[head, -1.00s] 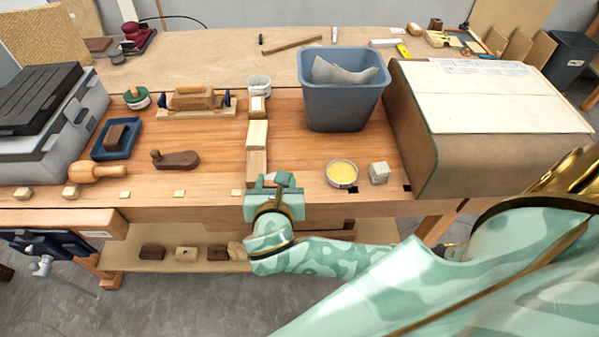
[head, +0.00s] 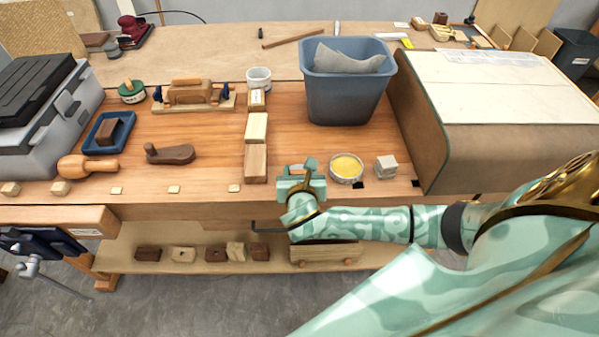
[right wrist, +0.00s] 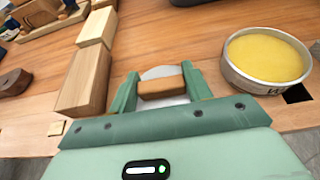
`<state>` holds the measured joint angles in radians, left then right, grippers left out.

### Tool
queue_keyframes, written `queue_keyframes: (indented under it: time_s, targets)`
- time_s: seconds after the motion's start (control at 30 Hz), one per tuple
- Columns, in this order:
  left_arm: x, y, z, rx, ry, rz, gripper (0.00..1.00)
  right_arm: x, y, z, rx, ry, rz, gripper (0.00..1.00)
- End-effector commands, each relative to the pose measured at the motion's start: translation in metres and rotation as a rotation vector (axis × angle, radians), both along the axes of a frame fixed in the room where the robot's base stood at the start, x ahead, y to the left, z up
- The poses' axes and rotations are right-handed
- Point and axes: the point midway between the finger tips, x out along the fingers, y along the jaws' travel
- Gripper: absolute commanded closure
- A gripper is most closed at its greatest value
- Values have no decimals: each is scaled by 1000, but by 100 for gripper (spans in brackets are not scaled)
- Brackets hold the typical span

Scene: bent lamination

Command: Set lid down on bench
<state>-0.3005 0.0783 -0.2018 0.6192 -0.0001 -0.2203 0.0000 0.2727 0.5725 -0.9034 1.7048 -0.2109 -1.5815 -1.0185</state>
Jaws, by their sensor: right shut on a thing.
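My right gripper (head: 301,170) is over the bench's front edge, just left of the round tin of yellow paste (head: 346,167). In the right wrist view its two green fingers (right wrist: 160,85) are shut on the brown wooden knob (right wrist: 162,89) of the lid. A pale grey round part of the lid (right wrist: 162,72) shows behind the knob; the rest is hidden by the gripper. I cannot tell whether the lid touches the bench (head: 210,140). The tin (right wrist: 265,60) is open and stands apart from the fingers. My left gripper is not in view.
A row of wooden blocks (head: 256,160) lies just left of my right gripper. A pale cube (head: 386,166) stands right of the tin. A blue-grey bin (head: 345,95) stands behind, and a large curved brown form (head: 440,145) is at the right. Bare bench lies between blocks and bin.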

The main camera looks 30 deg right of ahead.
Motion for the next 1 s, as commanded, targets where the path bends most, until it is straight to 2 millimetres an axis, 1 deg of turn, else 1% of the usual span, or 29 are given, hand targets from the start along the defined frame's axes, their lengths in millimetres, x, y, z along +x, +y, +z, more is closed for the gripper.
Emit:
queue_keyframes:
  time_s: [0.17, 0.2, 0.27, 0.3, 0.6, 0.67, 0.77, 1.0]
  targets:
    - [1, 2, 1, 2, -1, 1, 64, 0, 0, 0, 0, 0, 0, 73]
    - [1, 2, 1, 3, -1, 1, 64, 0, 0, -1, 0, 0, 0, 48]
    - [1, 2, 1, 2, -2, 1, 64, 0, 0, -1, 0, 0, 0, 32]
    - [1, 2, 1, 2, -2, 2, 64, 0, 0, -1, 0, 0, 0, 29]
    - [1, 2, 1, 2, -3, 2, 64, -1, 1, 2, 1, -1, 1, 29]
    - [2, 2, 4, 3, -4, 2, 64, -6, 4, 5, 3, 1, 2, 29]
    - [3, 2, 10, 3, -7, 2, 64, -20, 13, 12, 5, 1, 2, 29]
    - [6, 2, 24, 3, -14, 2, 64, -65, 40, 34, 6, 1, 1, 29]
